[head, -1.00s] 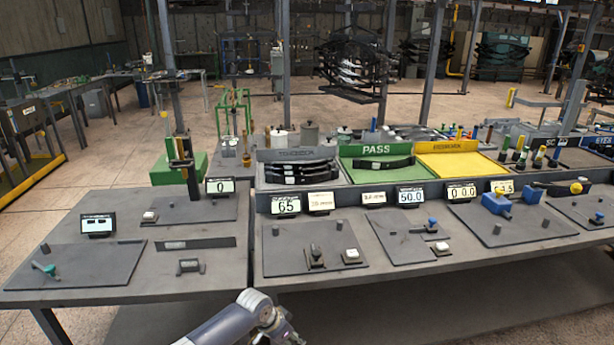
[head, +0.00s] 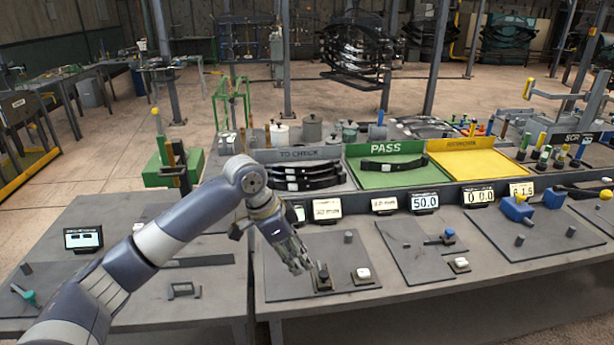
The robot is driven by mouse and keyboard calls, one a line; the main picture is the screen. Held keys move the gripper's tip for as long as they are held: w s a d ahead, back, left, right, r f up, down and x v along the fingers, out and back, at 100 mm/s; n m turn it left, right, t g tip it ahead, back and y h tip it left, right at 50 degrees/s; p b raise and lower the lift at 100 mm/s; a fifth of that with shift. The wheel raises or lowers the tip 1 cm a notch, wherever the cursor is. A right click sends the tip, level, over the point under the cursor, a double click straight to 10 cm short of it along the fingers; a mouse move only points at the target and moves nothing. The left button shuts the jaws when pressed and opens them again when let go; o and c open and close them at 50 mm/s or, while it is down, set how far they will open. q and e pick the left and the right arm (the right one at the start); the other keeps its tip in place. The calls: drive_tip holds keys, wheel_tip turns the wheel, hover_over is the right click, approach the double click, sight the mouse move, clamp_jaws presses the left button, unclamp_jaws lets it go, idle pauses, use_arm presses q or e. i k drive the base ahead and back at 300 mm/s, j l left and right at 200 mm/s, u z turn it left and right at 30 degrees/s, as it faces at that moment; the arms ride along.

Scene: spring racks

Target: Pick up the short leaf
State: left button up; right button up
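Several dark, curved leaves (head: 305,177) lie stacked in the grey "TO CHECK" tray (head: 262,157). One more dark leaf (head: 393,164) lies in the green "PASS" tray (head: 427,177). I cannot tell which leaf is the short one. My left gripper (head: 304,268) reaches in from the left and points down and to the right. It is in front of the "TO CHECK" tray, over the front grey plate and close to a small dark fixture (head: 323,281). No leaf shows in it, and its finger opening is unclear. My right gripper is out of view.
A yellow tray (head: 478,165) stands right of the green one. Small displays (head: 425,201) line the ledge in front of the trays. A white button (head: 363,274) and a blue clamp (head: 518,208) stand on the bench plates. My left arm hides part of the left bench.

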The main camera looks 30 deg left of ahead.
sight(340, 178)
drive_tip(key=i+j, duration=1.1)
drive_tip(key=i, duration=0.25)
